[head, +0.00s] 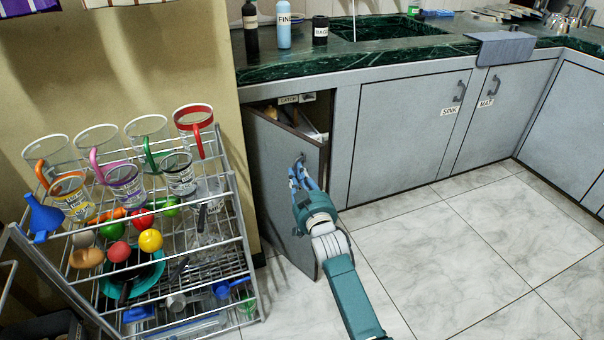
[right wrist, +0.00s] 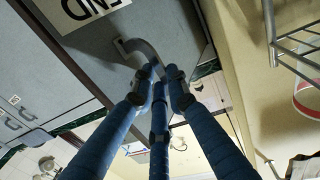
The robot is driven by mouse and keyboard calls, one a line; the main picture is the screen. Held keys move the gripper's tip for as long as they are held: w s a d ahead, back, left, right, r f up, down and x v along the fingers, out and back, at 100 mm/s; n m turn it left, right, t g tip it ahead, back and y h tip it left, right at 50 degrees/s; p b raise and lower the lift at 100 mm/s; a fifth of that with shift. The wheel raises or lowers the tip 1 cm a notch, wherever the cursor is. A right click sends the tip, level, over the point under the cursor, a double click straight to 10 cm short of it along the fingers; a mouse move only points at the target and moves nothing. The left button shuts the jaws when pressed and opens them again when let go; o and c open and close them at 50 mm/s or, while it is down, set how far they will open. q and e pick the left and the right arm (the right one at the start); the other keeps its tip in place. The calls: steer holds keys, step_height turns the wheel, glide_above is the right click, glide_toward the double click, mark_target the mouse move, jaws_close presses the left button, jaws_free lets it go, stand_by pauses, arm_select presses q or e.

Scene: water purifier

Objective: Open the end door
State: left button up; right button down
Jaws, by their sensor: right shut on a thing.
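The grey end door (head: 280,205) of the lower cabinet stands partly open in the head view, swung out toward the dish rack. The cabinet's dark inside shows above and behind it. In the right wrist view a label reading END (right wrist: 88,10) sits on the door panel. My right gripper (head: 302,178) is at the door's handle (head: 299,160), near its free upper edge. In the right wrist view the blue fingers (right wrist: 157,80) close around the curved grey handle (right wrist: 143,50). My left gripper is not in view.
The closed SINK door (head: 410,130) and MAT door (head: 505,115) are to the right. The tiled floor (head: 460,250) is clear at right.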

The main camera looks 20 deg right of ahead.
steer(key=c, duration=2)
jaws_free()
steer(key=shift+w+a+r, duration=0.2)
steer(key=shift+a+r, duration=0.3)
steer(key=shift+a, duration=0.1)
steer(key=o, duration=0.3)
steer(key=shift+w+a+f+y, duration=0.25)
steer(key=shift+w+a+y, duration=0.05)
steer(key=shift+w, duration=0.05)
steer(key=shift+s+d, duration=0.15)
steer(key=shift+d, duration=0.1)
steer(key=s, duration=1.2)
steer(key=shift+a+f, duration=0.2)
steer(key=shift+a, duration=0.1)
